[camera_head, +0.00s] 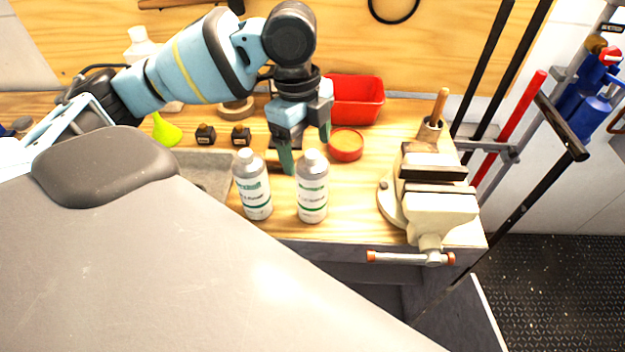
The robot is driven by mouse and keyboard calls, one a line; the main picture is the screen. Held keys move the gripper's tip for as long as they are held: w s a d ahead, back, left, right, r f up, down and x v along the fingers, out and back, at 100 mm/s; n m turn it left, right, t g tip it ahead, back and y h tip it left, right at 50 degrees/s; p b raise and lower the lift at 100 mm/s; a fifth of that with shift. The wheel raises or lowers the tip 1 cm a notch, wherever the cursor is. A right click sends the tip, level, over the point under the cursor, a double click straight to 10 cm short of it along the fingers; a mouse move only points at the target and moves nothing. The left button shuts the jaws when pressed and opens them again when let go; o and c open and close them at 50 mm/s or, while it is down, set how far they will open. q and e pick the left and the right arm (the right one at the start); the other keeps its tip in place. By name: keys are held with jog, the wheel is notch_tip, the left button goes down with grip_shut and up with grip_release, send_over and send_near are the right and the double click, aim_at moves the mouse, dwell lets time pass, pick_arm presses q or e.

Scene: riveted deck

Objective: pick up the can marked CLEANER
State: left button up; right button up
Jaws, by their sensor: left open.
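Two similar silver-and-white cans with green print stand upright side by side near the bench's front edge: the left can (252,186) and the right can (313,188). Their labels are too small to read, so I cannot tell which one is marked CLEANER. My left gripper (306,152) is open and points down just behind the cans. One finger shows between the two cans' tops, the other behind and above the right can. Nothing shows between the fingers. My right gripper is not in view.
A cream vise (432,205) stands right of the cans on the wooden bench (352,210). A round red tin (345,146) and a red bin (355,99) are behind. Two small dark bottles and a yellow-green funnel (166,131) are at the left.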

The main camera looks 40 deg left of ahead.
aim_at(313, 170)
pick_arm(q)
jog(key=shift+d+f, duration=0.2)
jog(key=shift+f, duration=0.8)
jog(key=shift+d+f, duration=0.25)
jog(key=shift+f, duration=0.8)
jog(key=shift+d+f, duration=0.2)
jog(key=shift+f, duration=0.8)
jog(key=shift+r, duration=0.1)
jog(key=c, duration=1.6)
